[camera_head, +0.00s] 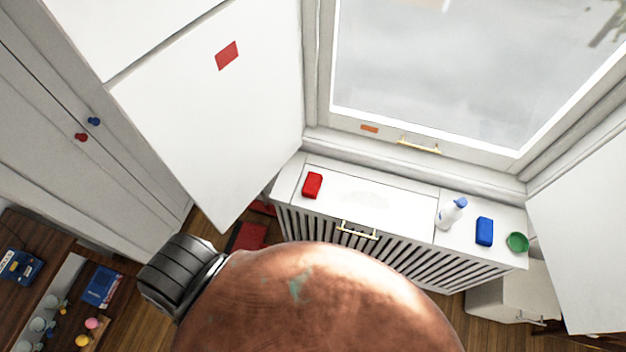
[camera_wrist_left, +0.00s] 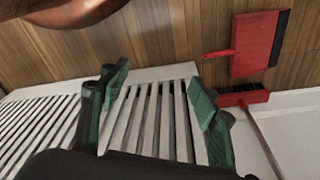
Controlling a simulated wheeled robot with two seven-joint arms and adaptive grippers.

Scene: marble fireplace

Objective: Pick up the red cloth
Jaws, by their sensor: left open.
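The red cloth (camera_head: 312,185) looks like a small folded block and lies on the left part of the white slatted cabinet top (camera_head: 385,200) below the window. It does not show in the left wrist view. My left gripper (camera_wrist_left: 158,80) is open and empty in the left wrist view, with its green-padded fingers spread over the white slats (camera_wrist_left: 150,110). No gripper shows in the head view, so I cannot tell its exact distance from the cloth. My right gripper is not in view.
A white spray bottle (camera_head: 449,213), a blue block (camera_head: 484,231) and a green bowl (camera_head: 517,242) stand on the cabinet's right part. A red dustpan (camera_wrist_left: 252,45) and red brush (camera_wrist_left: 243,96) are beside the slats. An open white shutter (camera_head: 215,120) stands at the left.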

